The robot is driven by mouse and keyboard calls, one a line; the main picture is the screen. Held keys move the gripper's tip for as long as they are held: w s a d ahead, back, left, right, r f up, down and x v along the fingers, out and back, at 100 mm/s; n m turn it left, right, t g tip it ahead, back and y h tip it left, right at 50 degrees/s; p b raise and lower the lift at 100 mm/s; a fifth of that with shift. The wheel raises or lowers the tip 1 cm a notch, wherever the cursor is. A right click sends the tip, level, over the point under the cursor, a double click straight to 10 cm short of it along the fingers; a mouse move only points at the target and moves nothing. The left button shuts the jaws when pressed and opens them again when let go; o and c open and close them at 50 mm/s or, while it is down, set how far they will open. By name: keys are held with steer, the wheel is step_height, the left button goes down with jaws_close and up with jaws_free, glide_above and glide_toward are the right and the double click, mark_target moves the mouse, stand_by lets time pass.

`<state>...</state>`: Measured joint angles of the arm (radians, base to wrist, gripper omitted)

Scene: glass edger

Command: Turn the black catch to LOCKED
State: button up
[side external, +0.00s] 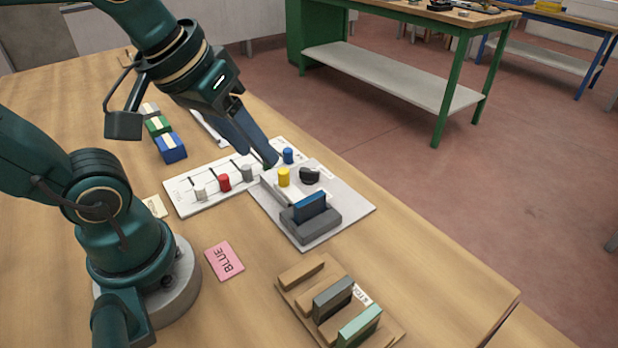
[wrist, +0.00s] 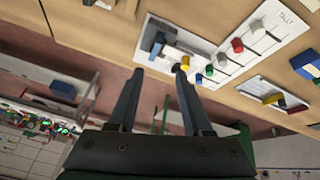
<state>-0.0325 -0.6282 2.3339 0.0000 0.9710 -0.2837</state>
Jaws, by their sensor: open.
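The black catch (side external: 309,175) is a round knob on the grey base plate (side external: 353,208), beside a yellow peg (side external: 284,177). A pale label lies beside it, too small to read. A blue plate (side external: 311,206) stands upright in the grey holder (side external: 322,226) on the same base plate. My gripper (side external: 270,162) is open and empty, left of the catch and apart from it. In the wrist view my gripper (wrist: 157,70) shows two spread fingers, with the blue plate (wrist: 157,44) beyond them.
The white tally board (side external: 180,202) with several coloured pegs adjoins the base plate. A pink BLUE card (side external: 224,260) lies in front. A wooden rack (side external: 295,290) holds upright plates. Coloured blocks (side external: 171,147) sit behind. Table right of the base plate is clear.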

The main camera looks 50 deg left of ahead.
steer(key=shift+s+d+f+m, duration=0.25)
steer(key=shift+s+f+m, duration=0.3)
steer(key=shift+s+m, duration=0.35)
steer(key=shift+w+m, duration=0.15)
steer(key=shift+m, duration=0.15)
steer(key=w+a+r+m, duration=0.1)
steer(key=w+r+m, duration=0.3)
steer(key=w+m, duration=0.25)
steer(key=m+g, duration=0.4)
steer(key=m, duration=0.1)
glide_above(309, 169)
steer(key=d, duration=0.2)
step_height(309, 169, down, 10)
steer(key=shift+n+g, duration=0.25)
steer(key=shift+g, duration=0.45)
steer(key=f, duration=0.2)
steer(key=a+f, duration=0.1)
steer(key=f, duration=0.4)
steer(key=shift+a+f, duration=0.4)
steer(key=shift+f, duration=0.65)
